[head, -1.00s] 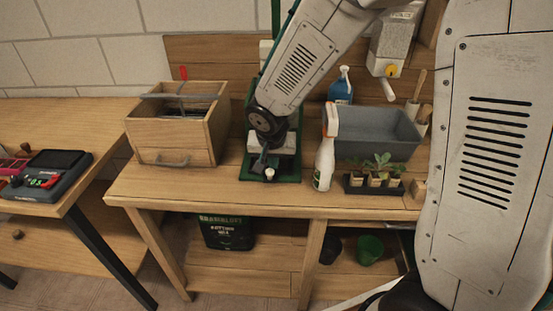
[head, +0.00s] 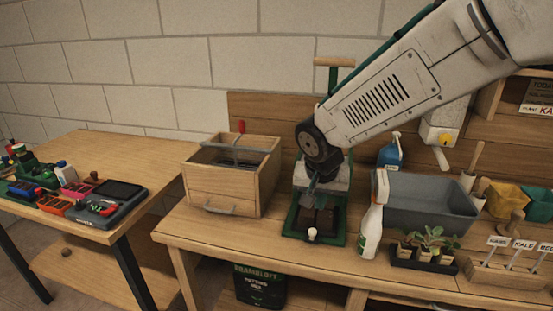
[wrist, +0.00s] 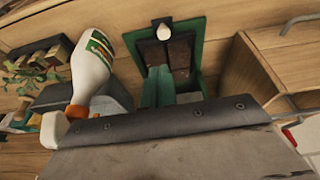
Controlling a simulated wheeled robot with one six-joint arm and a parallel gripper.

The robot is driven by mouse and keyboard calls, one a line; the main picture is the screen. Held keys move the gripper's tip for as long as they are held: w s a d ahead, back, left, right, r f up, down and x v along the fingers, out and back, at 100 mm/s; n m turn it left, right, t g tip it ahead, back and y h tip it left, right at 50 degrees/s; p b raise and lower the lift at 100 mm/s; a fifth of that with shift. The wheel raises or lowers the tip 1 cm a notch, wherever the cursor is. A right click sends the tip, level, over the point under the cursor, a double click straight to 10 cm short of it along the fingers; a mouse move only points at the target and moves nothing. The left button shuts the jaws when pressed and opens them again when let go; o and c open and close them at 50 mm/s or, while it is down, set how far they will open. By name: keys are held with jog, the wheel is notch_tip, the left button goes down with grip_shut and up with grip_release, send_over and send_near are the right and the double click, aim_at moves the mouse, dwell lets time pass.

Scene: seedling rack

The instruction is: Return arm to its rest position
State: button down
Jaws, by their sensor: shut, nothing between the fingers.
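My arm reaches in from the upper right of the head view. My gripper (head: 313,194) points down over the green soil-block press (head: 292,222); it looks shut, with nothing seen in it, though the fingers are small and dark here. The press has a green base, a grey block partly behind my wrist, a wooden top handle (head: 334,62) and a white knob (head: 312,236) in front. Dark soil shows in its base. In the wrist view the green press base (wrist: 196,30) and white knob (wrist: 164,32) are seen; a grey part fills the bottom.
A wooden box (head: 222,187) stands left of the press. A white spray bottle (head: 371,228) stands close to its right, before a grey tub (head: 425,203). A seedling tray (head: 424,266) and a label holder (head: 508,277) are further right. The side table (head: 100,160) is left.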

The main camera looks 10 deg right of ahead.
jog(key=s+d+r+n, duration=0.1)
jog(key=s+d+r, duration=0.1)
jog(key=s, duration=0.6)
jog(key=s+d+r+n+g+y, duration=0.1)
jog(key=s+d+r, duration=0.2)
jog(key=s, duration=0.6)
jog(key=s+d+r+n+g, duration=0.1)
jog(key=s+d+r+n, duration=0.1)
jog(key=s, duration=0.6)
jog(key=shift+s+d+r+y, duration=0.2)
jog(key=shift+d+r+y, duration=0.1)
jog(key=shift+d+r, duration=0.35)
jog(key=shift+d+f, duration=0.1)
